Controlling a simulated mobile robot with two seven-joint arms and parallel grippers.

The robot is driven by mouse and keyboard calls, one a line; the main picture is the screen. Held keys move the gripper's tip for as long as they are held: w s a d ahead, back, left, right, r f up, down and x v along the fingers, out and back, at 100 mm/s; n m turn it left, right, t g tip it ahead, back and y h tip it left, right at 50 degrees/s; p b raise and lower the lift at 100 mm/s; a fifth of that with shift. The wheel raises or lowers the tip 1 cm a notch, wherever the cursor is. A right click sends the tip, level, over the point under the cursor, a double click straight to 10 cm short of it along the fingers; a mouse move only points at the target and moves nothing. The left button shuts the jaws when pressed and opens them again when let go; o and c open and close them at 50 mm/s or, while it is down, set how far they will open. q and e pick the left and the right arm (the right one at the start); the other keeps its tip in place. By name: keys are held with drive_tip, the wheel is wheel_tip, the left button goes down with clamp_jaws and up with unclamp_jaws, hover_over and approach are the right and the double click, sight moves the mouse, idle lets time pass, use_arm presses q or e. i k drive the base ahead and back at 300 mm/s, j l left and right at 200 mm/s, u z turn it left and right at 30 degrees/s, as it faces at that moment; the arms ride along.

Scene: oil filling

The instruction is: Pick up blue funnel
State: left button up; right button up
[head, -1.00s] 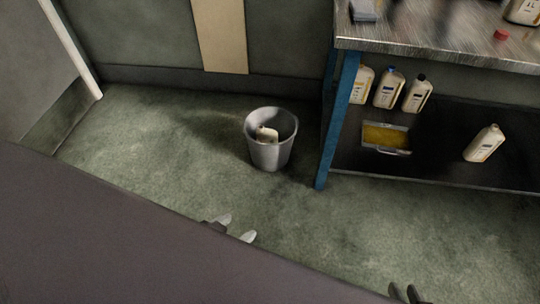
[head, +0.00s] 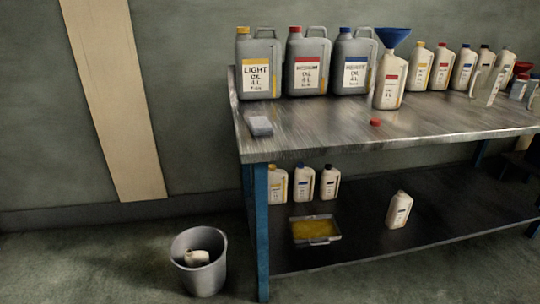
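The blue funnel (head: 392,37) stands in the mouth of a white bottle with a red label (head: 389,81) on the workbench, wide end up. The bottle stands upright near the middle of the bench top, in front of the row of bottles. Neither of my grippers shows in the head view now.
The metal workbench (head: 300,134) holds three large grey canisters, with a blue-capped one (head: 356,66) nearest the funnel. Several white bottles stand to the right. A red cap (head: 375,122) and a grey block (head: 260,126) lie near the front. A bin (head: 203,278) stands at left.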

sight(390, 38)
drive_tip(key=i+l+z, duration=0.55)
drive_tip(key=l, duration=0.15)
drive_tip(key=i+l, duration=0.3)
drive_tip(key=l, duration=0.15)
drive_tip(key=i+l, duration=0.35)
drive_tip(key=i+l+u, duration=0.1)
drive_tip(key=u, duration=1.1)
